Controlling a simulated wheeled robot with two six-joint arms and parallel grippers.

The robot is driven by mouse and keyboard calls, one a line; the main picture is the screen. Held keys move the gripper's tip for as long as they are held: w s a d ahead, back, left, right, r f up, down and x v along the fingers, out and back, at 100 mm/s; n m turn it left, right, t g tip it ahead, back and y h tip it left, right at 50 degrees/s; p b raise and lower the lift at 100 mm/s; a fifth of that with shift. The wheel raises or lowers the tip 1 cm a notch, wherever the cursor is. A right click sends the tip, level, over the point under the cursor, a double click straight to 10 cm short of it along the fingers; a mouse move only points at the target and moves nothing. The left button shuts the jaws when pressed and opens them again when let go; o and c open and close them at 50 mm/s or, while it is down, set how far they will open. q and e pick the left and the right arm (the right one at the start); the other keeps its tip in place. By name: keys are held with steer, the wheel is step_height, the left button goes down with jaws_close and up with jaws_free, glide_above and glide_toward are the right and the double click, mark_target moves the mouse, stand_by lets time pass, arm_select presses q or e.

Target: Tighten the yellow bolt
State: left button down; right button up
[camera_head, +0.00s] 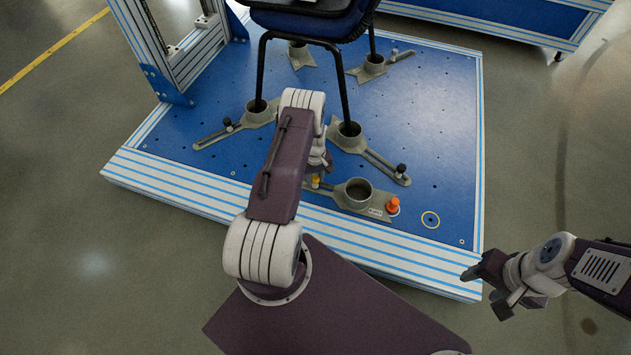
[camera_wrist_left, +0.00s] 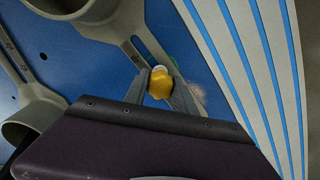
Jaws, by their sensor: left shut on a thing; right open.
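The yellow bolt (camera_head: 316,181) stands on the left end of a grey clamp plate (camera_head: 375,212) near the front edge of the blue platform. In the left wrist view the bolt's yellow head (camera_wrist_left: 160,84) sits between the two fingers of my left gripper (camera_wrist_left: 162,92), which is shut on it. In the head view my left forearm and wrist hide most of that gripper. An orange bolt (camera_head: 393,205) stands at the right end of the same plate. My right gripper (camera_head: 487,291) is open and empty, off the platform's front right corner.
The blue platform (camera_head: 440,130) carries a chair (camera_head: 310,22) with its legs in grey cup holders (camera_head: 350,137). Black knobs (camera_head: 401,168) stand on the holders' slotted arms. A metal frame (camera_head: 185,50) rises at the back left. The platform's right side is mostly clear.

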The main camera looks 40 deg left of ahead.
arm_select(q)
steer(key=shift+m, duration=0.5)
steer(key=m, duration=0.3)
steer(key=shift+m, duration=0.4)
steer(key=m, duration=0.4)
steer(key=c, duration=1)
jaws_free()
steer(key=shift+c, duration=0.2)
